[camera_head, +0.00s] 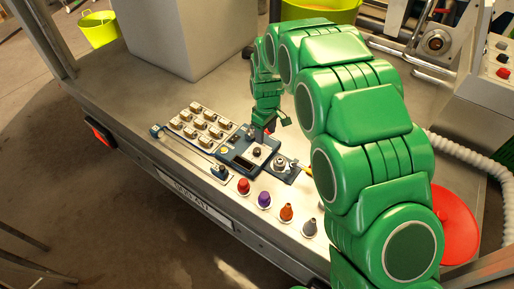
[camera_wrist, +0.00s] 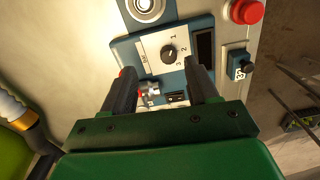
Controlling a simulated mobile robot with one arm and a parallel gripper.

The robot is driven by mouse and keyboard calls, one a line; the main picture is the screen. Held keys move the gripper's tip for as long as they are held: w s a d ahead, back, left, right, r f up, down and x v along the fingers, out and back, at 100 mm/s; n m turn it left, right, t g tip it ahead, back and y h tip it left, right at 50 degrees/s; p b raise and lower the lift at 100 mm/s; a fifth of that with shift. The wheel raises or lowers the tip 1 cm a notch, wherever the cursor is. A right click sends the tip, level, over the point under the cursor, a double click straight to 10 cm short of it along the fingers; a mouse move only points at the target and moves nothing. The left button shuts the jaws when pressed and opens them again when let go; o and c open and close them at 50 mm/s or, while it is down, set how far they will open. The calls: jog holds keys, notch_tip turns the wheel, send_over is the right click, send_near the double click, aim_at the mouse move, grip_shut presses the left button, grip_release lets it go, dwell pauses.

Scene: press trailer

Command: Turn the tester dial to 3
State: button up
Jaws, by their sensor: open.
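The tester (camera_head: 236,159) is a blue box with a pale face on the bench, below my gripper (camera_head: 270,127) in the head view. Its black round dial (camera_wrist: 168,53) sits on the pale panel in the wrist view, with the numbers 1, 2 and 3 printed around its right side. I cannot tell which number its pointer marks. My gripper (camera_wrist: 162,76) is open, with two dark fingers spread apart and nothing between their tips. The dial lies just beyond the fingertips, between their lines, and no finger appears to touch it.
A silver-and-red toggle (camera_wrist: 150,89) and a black rocker switch (camera_wrist: 176,97) show between the fingers. Red, purple, orange and grey cones (camera_head: 264,200) line the bench's front edge. A large grey box (camera_head: 178,40) stands behind.

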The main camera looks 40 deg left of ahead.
aim_at(257, 150)
jog(key=a+f, duration=0.1)
jog(key=s+a+f, duration=0.1)
jog(key=a, duration=0.1)
jog(key=shift+f+n, duration=0.2)
jog(key=shift+n, duration=0.2)
jog(key=shift+f, duration=3.8)
jog(key=c, duration=1)
jog(key=shift+c, duration=0.2)
